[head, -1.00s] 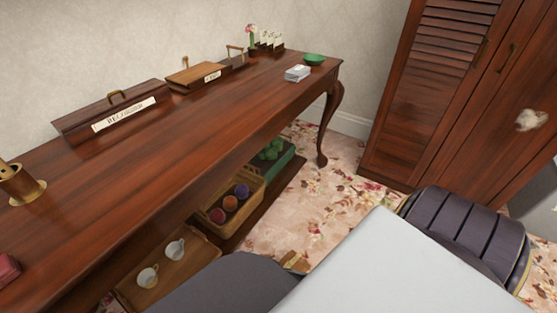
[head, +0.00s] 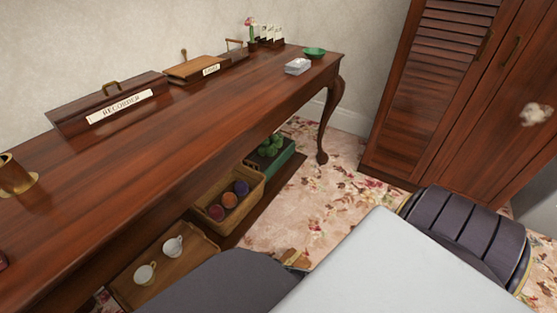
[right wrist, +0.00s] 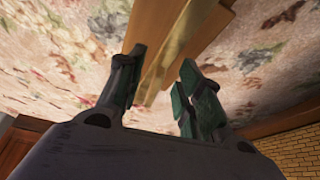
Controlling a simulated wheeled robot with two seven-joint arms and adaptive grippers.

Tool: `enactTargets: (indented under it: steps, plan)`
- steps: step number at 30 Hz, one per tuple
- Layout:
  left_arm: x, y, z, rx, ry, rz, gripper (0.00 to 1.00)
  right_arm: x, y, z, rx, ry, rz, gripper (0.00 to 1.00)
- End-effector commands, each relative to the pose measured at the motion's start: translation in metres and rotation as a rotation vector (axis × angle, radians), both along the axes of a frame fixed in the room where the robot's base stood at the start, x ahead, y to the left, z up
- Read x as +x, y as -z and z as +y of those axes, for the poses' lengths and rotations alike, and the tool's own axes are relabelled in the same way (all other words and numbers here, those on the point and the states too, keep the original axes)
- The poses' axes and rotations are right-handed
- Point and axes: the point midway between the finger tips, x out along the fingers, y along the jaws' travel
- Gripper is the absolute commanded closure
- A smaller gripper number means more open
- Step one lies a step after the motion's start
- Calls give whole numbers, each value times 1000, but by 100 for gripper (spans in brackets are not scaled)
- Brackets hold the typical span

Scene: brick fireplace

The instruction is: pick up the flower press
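My right gripper (right wrist: 162,75) shows in the right wrist view. The far end of this piece leaves the picture at the top. I take it for the flower press, but too little of it shows to be sure. In the head view a small brown wooden bit (head: 296,259) shows beside my grey arm; it may be the same thing. My left gripper is not in view.
Below are a basket (head: 213,224) and a tray (head: 190,265) with cups. A wardrobe (head: 420,120) stands right. Flowered carpet (head: 310,200) is open between.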

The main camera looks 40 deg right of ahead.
Motion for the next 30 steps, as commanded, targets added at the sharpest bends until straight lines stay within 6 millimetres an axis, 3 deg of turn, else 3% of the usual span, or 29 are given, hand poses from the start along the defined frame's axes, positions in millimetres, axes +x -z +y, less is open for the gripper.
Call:
enactTargets:
  steps: [6, 22, 30]
  plan:
    - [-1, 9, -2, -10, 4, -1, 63, 1, 10, -4, -1, 0, 1, 64]
    - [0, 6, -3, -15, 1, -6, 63, 1, 10, -4, 0, 0, 0, 64]
    - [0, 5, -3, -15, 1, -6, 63, 1, 10, -4, 0, 0, 0, 99]
